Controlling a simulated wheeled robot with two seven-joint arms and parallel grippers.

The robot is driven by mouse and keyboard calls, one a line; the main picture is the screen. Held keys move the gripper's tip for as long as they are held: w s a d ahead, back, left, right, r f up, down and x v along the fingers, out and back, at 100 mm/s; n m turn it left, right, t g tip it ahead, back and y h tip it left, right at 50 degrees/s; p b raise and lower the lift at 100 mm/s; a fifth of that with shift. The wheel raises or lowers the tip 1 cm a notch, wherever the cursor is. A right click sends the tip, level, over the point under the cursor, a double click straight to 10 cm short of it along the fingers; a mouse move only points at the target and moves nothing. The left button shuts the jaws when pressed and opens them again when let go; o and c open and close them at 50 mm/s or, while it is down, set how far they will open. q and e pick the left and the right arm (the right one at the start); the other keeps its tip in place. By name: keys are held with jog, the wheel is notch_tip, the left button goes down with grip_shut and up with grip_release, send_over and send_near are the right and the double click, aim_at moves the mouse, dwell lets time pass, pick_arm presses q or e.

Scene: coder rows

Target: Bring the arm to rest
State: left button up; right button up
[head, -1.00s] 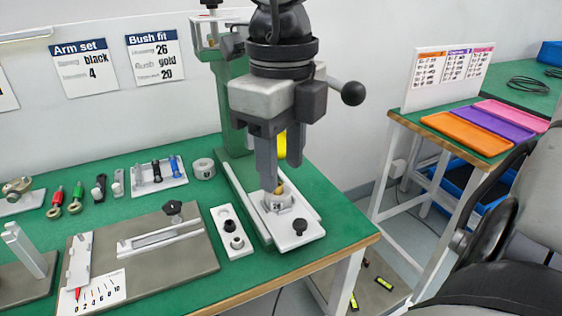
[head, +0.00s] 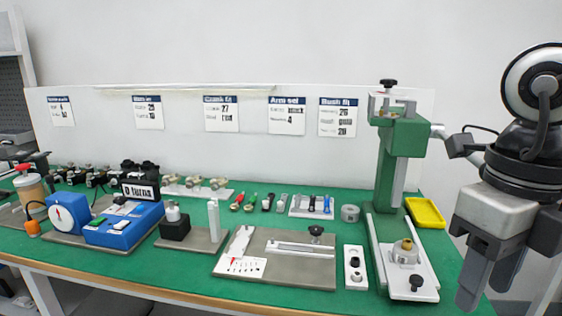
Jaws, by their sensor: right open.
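My right gripper (head: 490,278) is at the right edge of the head view, in front of the bench's right end. Its fingers point down, open and empty, and it is clear of the green press (head: 402,150). On the press base, a grey housing (head: 405,254) holds a gold bush (head: 407,243) at its top. How deep the bush sits cannot be told. My left gripper is not in view.
The green bench (head: 340,215) carries a grey plate with a scale (head: 275,275), a white strip with black parts (head: 354,267), a blue box (head: 125,225) and a yellow tray (head: 425,213). Cards hang on the white back panel (head: 260,150).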

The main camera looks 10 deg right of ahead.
jog(key=w+a+f+m+t+y+p, duration=0.4)
jog(key=w+f+m+t+y, duration=0.3)
jog(key=w+m+t+y, duration=0.55)
jog(key=s+d+f+m+t+h+p, duration=0.25)
jog(key=f+m+h, duration=0.25)
jog(key=f+m, duration=0.7)
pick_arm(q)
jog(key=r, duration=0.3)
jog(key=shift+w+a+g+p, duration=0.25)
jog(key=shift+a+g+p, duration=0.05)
pick_arm(e)
jog(key=s+a+f+m+g+h, duration=0.4)
jog(key=s+a+f+m, duration=0.5)
jog(key=m, duration=0.3)
jog(key=shift+s+a+f, duration=0.3)
jog(key=shift+a+f, duration=0.15)
jog(key=shift+f, duration=0.1)
